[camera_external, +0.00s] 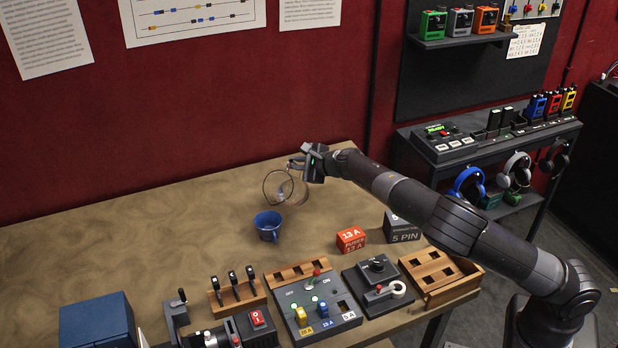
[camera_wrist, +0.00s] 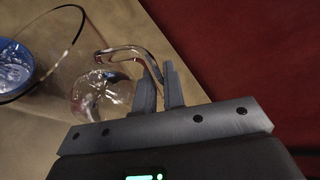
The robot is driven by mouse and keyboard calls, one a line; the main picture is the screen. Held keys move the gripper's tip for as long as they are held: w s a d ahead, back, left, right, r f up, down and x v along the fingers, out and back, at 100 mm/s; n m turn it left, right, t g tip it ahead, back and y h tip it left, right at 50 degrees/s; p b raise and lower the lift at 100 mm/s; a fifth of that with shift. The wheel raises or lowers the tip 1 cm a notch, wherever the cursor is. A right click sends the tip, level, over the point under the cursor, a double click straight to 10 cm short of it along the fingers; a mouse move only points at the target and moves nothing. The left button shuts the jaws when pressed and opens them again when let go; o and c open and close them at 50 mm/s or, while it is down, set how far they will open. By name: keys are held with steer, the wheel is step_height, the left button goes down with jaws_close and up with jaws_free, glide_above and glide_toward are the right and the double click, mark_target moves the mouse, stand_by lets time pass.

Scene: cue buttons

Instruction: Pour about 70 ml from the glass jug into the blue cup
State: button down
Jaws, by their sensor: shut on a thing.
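The glass jug (camera_wrist: 98,95) is clear, with a dark rim and a looped glass handle. My gripper (camera_wrist: 160,85) is shut on the handle. In the external view the jug (camera_external: 281,188) is tilted, its rim toward the left, above the table and behind the blue cup. The blue cup (camera_external: 267,226) stands upright on the table. In the wrist view the cup (camera_wrist: 14,66) is at the left edge, partly cut off, with a shiny clear surface inside. The jug's rim reaches toward the cup. I cannot tell whether liquid is flowing. My gripper (camera_external: 301,163) is above the table's back part.
A red fuse box (camera_external: 351,239) and a dark 5 PIN box (camera_external: 401,227) stand right of the cup. Switch panels (camera_external: 316,309), a wooden rack (camera_external: 436,277) and a blue box (camera_external: 97,320) line the front edge. The table's left and back (camera_external: 130,235) are clear.

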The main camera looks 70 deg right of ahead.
stand_by(0.7)
steer(key=shift+d+f+m+y, duration=0.2)
steer(key=shift+d+m, duration=0.1)
steer(key=shift+d, duration=0.15)
steer(key=shift+d+f+m+y, duration=0.1)
steer(key=shift+d+m+y, duration=0.1)
steer(key=shift+d+m, duration=0.15)
steer(key=shift+s+d+f+m+t+y, duration=0.15)
steer(key=shift+d+f+m+y, duration=0.8)
steer(key=shift+d+f+m, duration=0.45)
steer(key=shift+s+d+f+m+t+y, duration=0.15)
steer(key=shift+d+f+m+y, duration=0.9)
steer(key=shift+f, duration=0.6)
steer(key=shift+d, duration=0.15)
steer(key=shift+r, duration=0.1)
